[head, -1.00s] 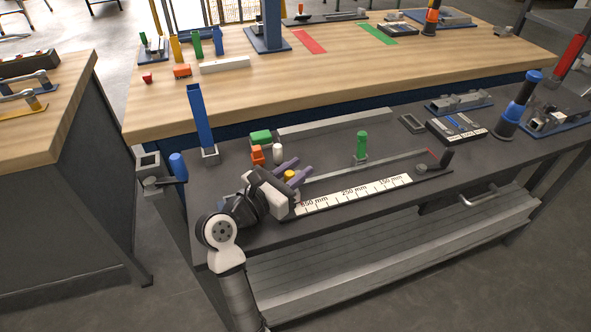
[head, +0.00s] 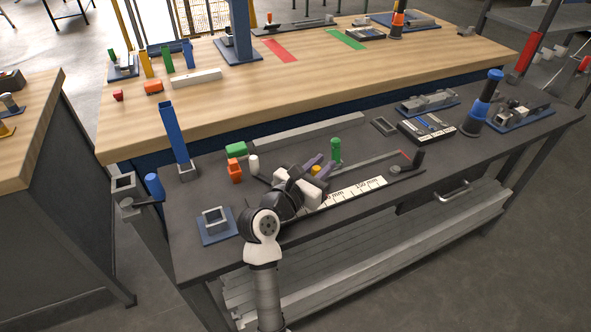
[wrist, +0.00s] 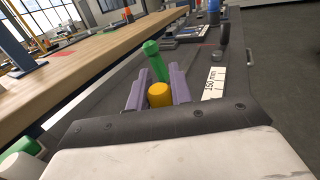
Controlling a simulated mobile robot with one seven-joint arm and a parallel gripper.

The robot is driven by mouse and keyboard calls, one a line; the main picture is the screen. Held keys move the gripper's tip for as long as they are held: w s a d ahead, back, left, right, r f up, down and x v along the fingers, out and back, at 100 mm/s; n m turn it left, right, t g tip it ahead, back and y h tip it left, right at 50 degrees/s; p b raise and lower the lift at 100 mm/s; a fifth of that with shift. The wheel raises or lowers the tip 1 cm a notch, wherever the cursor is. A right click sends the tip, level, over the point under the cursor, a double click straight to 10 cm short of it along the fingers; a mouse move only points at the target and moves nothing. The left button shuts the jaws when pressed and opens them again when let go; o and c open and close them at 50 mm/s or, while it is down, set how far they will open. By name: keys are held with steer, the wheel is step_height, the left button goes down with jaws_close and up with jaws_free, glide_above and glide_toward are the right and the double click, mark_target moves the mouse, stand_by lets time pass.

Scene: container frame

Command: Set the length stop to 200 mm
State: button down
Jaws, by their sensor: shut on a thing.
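The length stop's rail (head: 375,163) runs along the dark bench, with a white millimetre scale (head: 352,189) in front of it. The label 150 mm is readable; the label left of it is partly covered by my gripper (head: 320,165). My gripper's purple fingers are shut on a yellow knob (head: 316,169), which also shows between them in the wrist view (wrist: 160,95). The knob is left of the 150 mm label. What is under the knob, and the exact scale reading there, are hidden.
A green post (head: 336,150) stands close beyond the fingers. A dark upright (head: 418,160) stands at the rail's right end. Orange (head: 235,171), white (head: 254,165) and green (head: 236,150) pieces lie left of the gripper. A long grey bar (head: 308,132) lies behind.

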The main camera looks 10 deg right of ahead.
steer(key=shift+w+d, duration=0.25)
steer(key=shift+d, duration=0.55)
steer(key=c, duration=1.3)
jaws_free()
steer(key=shift+o, duration=0.2)
steer(key=b+v, duration=0.4)
steer(key=v, duration=1)
